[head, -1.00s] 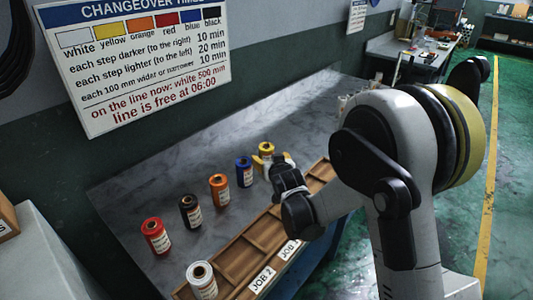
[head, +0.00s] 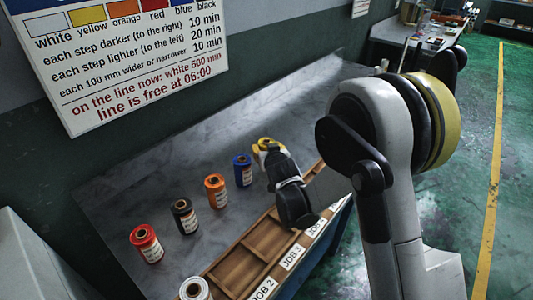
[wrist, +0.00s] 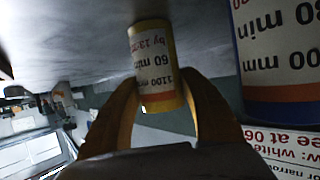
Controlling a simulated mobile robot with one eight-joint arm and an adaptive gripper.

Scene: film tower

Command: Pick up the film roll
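Several film rolls stand upright in a row on the grey bench: red (head: 146,243), black (head: 184,215), orange (head: 215,190), blue (head: 243,170) and yellow (head: 266,143). A white roll (head: 194,290) stands at the front left, cut by the frame edge. My gripper (head: 262,154) is at the yellow roll and partly hides it. In the wrist view, the yellow roll (wrist: 157,65) lies between the two fingertips of my gripper (wrist: 160,85), which are at its sides. I cannot tell whether they press on it. The blue roll (wrist: 280,60) is close on the right there.
A wooden tray (head: 243,262) with compartments and JOB labels runs along the bench's front edge. A changeover sign (head: 130,60) hangs on the wall behind. The grey bench top (head: 150,185) is clear behind the rolls. Green floor is open at right.

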